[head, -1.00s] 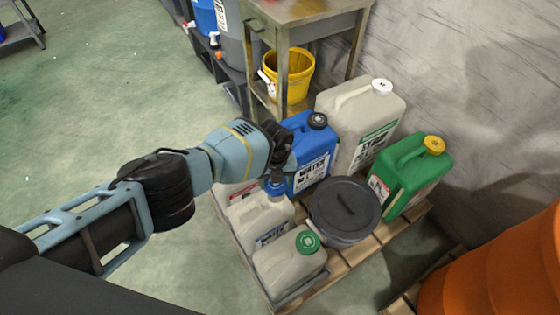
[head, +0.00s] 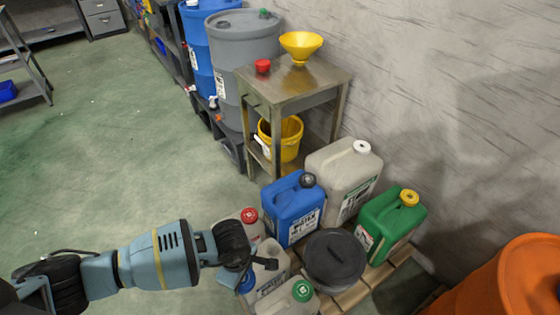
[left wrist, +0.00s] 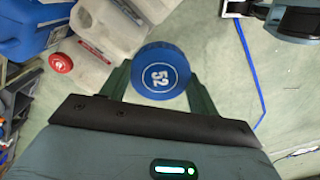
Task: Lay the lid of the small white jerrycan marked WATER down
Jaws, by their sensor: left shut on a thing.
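My left gripper (head: 246,273) is shut on a round blue lid (head: 246,285) and holds it in the air. In the left wrist view the lid (left wrist: 160,70) is face on, marked 52, between the two fingers (left wrist: 160,88). The small white jerrycan (head: 273,268) stands on the pallet just right of the gripper in the head view. The gripper partly covers it, and its mouth cannot be made out. My right gripper is in neither view.
Around it stand a red-capped can (head: 250,225), a blue jerrycan (head: 292,212), a green-capped can (head: 290,302) and a dark lidded bucket (head: 333,258). A metal table (head: 325,80) bears a red cap (head: 263,66) and a yellow funnel (head: 301,46). Green floor (head: 110,170) lies open at left.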

